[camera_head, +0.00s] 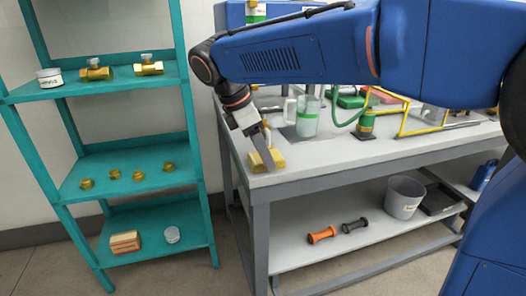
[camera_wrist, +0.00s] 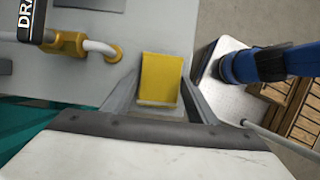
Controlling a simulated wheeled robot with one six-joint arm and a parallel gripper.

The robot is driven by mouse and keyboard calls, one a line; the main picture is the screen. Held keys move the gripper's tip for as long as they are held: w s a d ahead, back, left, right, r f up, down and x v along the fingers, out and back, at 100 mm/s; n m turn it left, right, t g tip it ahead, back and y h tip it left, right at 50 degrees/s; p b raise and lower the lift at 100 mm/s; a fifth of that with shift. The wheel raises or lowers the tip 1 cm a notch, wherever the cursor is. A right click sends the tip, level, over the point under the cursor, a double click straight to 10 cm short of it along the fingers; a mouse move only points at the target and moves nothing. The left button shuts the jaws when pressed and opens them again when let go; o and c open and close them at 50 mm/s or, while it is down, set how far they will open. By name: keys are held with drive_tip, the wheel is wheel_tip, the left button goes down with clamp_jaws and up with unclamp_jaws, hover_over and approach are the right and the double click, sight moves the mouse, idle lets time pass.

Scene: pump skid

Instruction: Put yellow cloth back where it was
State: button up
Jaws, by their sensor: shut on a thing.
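The yellow cloth (camera_head: 278,160) is a folded block at the front left corner of the grey workbench (camera_head: 345,150). My gripper (camera_head: 264,155) reaches down to it from above and is shut on it. In the wrist view the cloth (camera_wrist: 161,78) sits between my two grey fingers (camera_wrist: 160,98). I cannot tell whether the cloth touches the bench top or is slightly above it.
A teal shelf (camera_head: 130,160) with brass fittings stands left of the bench.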

drive_tip(key=o, duration=1)
drive_tip(key=v, duration=1.2)
drive_tip(key=shift+r, duration=0.1)
drive_tip(key=s+d+f+m+y, duration=0.1)
drive_tip(key=s+d+f+m, duration=0.15)
drive_tip(key=d, duration=0.45)
drive_tip(key=s+d+f+m+y, duration=0.1)
drive_tip(key=s+d+f+m, duration=0.2)
drive_tip(key=d, duration=0.4)
drive_tip(key=s+d+f+m+y, duration=0.1)
drive_tip(key=d+f+m, duration=0.25)
drive_tip(key=d, duration=0.35)
drive_tip(key=s+d+f+m+t, duration=0.1)
drive_tip(key=s+d+f+m, duration=0.2)
drive_tip(key=s+f+m, duration=0.1)
drive_tip(key=s+d+f+m+t, duration=0.1)
drive_tip(key=s+d+f+m, duration=0.3)
drive_tip(key=f, duration=0.2)
drive_tip(key=s+d+f+m+t+y, duration=0.1)
drive_tip(key=s+d+f+m, duration=0.3)
drive_tip(key=f, duration=0.1)
drive_tip(key=shift+s+f+t, duration=0.15)
drive_tip(key=shift+s+t, duration=0.15)
drive_tip(key=shift+s, duration=0.1)
